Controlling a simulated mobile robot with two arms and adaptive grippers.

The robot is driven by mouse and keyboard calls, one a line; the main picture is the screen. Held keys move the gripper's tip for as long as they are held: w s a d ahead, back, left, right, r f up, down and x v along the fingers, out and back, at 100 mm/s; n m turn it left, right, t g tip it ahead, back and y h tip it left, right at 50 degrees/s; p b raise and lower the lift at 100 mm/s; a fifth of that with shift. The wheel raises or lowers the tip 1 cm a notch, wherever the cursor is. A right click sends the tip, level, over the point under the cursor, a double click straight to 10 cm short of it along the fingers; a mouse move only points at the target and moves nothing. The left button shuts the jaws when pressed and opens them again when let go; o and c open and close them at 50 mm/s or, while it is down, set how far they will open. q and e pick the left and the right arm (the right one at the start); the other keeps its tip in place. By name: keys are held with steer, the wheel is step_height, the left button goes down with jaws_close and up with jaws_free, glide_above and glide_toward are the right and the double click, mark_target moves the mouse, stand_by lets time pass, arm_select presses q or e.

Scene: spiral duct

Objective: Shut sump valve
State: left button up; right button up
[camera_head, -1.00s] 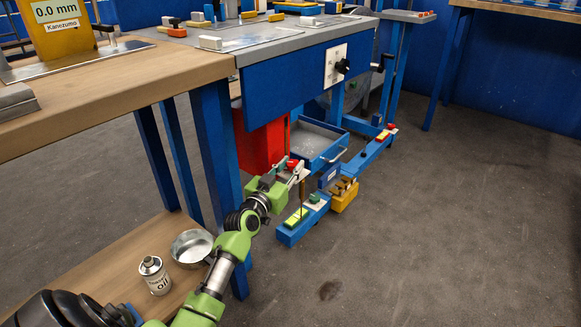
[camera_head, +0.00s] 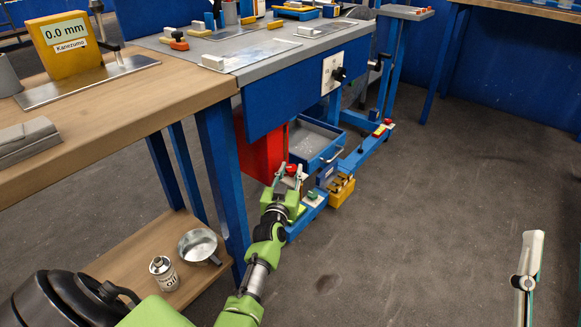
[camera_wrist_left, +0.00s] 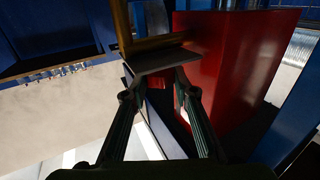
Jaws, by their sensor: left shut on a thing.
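The sump valve shows as a small red knob (camera_head: 291,169) low beside the red panel under the grey workbench. My left gripper (camera_head: 290,176) is at it, with one fingertip on each side of the knob. The left wrist view shows its two fingers (camera_wrist_left: 157,85) converging at a flat grey piece (camera_wrist_left: 160,62) with a brass-coloured part (camera_wrist_left: 158,43) behind it. The gripper is shut on the valve's handle; the exact contact is partly hidden. Part of my right gripper (camera_head: 527,265) shows at the right edge, apart from everything; its jaw opening is unclear.
The red panel (camera_head: 262,150) and a blue tray (camera_head: 315,143) stand close by the valve. A blue floor beam (camera_head: 305,216) and a yellow block (camera_head: 341,190) lie near it. The right floor is clear.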

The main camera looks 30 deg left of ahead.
arm_select(q)
steer(key=shift+a+r+n+g+y+p, duration=0.15)
steer(key=shift+n+g+y+p, duration=0.15)
steer(key=shift+n+y+p, duration=0.3)
arm_select(e)
steer(key=w+f+g+h, duration=0.1)
steer(key=w+f+g, duration=0.2)
steer(key=f, duration=0.5)
steer(key=shift+w+g+h, duration=0.3)
steer(key=shift+w+g, duration=0.1)
steer(key=shift+g, duration=0.4)
steer(key=shift+r, duration=0.1)
arm_select(q)
steer(key=o, duration=1.1)
arm_select(e)
steer(key=shift+a, duration=0.1)
